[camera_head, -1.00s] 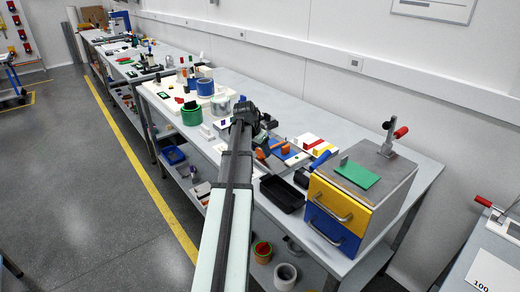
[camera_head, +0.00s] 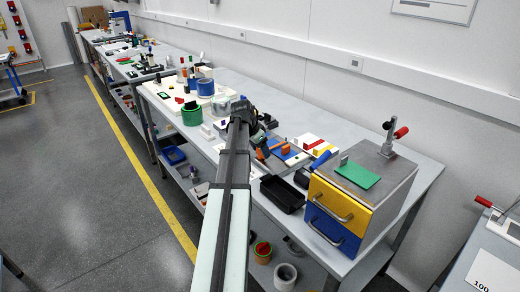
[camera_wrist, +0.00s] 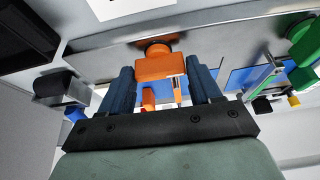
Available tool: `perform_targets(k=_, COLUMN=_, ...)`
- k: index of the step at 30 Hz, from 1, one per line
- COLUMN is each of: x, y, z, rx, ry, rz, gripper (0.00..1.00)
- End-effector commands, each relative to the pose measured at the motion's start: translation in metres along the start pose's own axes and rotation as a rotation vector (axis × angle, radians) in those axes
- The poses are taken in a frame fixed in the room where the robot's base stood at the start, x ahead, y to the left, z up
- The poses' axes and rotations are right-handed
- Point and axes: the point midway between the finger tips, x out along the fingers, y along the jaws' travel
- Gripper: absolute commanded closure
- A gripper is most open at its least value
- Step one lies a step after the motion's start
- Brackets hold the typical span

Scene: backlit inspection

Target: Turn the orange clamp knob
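In the wrist view, the orange clamp knob (camera_wrist: 158,66) is a blocky orange piece with a dark round part at its far end. The two dark blue fingers of my gripper (camera_wrist: 161,72) stand apart, one on each side of the orange piece. A narrow gap shows on both sides, so the gripper looks open and not touching it. A smaller orange part and a pale pin show nearer the palm. In the head view, my gripper (camera_head: 242,112) is over the bench, its fingers hidden by my arm. Orange pieces show right of it; which is the knob I cannot tell.
A green part (camera_wrist: 300,40) lies to the right in the wrist view.

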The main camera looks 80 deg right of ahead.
Motion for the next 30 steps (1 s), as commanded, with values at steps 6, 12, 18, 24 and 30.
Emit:
perform_targets(k=6, x=0.0, y=0.0, z=0.0, rx=-0.002, ry=0.0, rz=0.0, gripper=0.16)
perform_targets(k=12, x=0.0, y=0.0, z=0.0, rx=-0.002, ry=0.0, rz=0.0, gripper=0.15)
perform_targets(k=18, x=-0.008, y=0.0, z=0.0, rx=-0.002, ry=0.001, rz=-0.001, gripper=0.15)
perform_targets(k=24, x=-0.035, y=-0.001, z=0.0, rx=-0.003, ry=0.002, rz=-0.002, gripper=0.15)
perform_targets(k=30, x=-0.069, y=-0.001, z=0.0, rx=-0.002, ry=0.002, rz=-0.002, gripper=0.15)
